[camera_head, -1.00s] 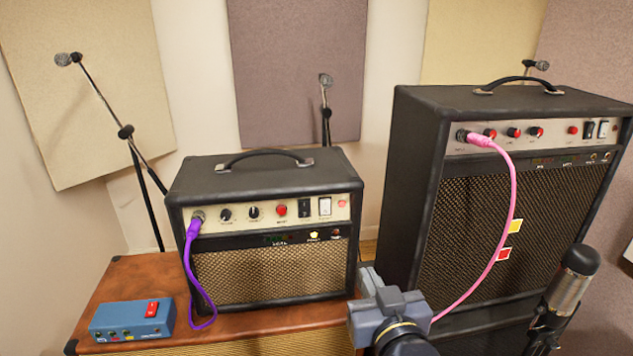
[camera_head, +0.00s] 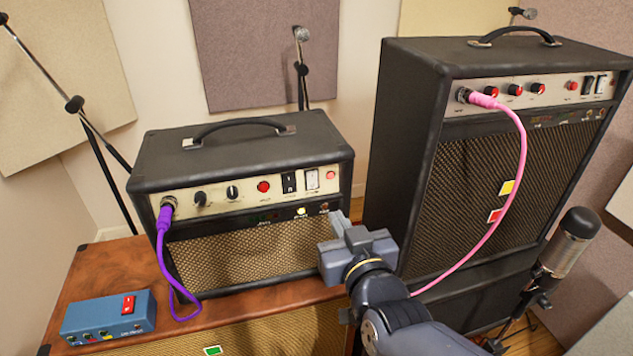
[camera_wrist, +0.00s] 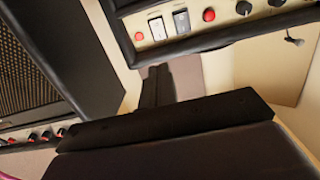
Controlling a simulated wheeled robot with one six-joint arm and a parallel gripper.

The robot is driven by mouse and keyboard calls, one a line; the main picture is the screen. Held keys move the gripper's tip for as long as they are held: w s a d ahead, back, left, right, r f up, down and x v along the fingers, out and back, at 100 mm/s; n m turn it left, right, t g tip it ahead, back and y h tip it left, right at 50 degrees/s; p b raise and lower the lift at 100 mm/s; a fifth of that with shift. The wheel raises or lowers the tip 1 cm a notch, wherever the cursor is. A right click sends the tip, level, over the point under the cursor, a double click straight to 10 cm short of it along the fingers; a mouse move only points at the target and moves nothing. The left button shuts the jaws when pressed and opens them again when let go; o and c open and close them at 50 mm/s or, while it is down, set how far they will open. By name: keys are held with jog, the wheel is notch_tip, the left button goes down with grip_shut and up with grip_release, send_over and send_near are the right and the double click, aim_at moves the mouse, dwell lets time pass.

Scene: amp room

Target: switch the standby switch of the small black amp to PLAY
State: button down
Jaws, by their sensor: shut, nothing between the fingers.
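The small black amp (camera_head: 240,255) stands on a brown cabinet with a purple cable plugged in at its left. Its pale control panel has a black rocker (camera_head: 289,183) and a white rocker (camera_head: 312,180) near the right end. The labels are too small to read, so I cannot tell which is standby or its setting. The wrist view shows the white rocker (camera_wrist: 157,28) beside the other rocker (camera_wrist: 181,20). My gripper (camera_head: 338,222) is shut and empty, in front of the amp's lower right, below the rockers and apart from them. The fingers (camera_wrist: 155,87) point toward the gap between the amps.
A larger black amp (camera_head: 410,150) with a pink cable (camera_head: 523,150) stands close on the right. A blue pedal box (camera_head: 108,318) sits on the brown cabinet (camera_head: 110,262) at left. A microphone (camera_head: 568,240) stands at right.

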aim_at(313, 175)
jog(key=x, duration=1.3)
jog(key=shift+w+a+p, duration=0.15)
jog(key=shift+w+p, duration=0.1)
jog(key=shift+p, duration=0.05)
jog(key=shift+w, duration=0.1)
jog(key=shift+w+f+b, duration=0.1)
jog(key=shift+b, duration=0.25)
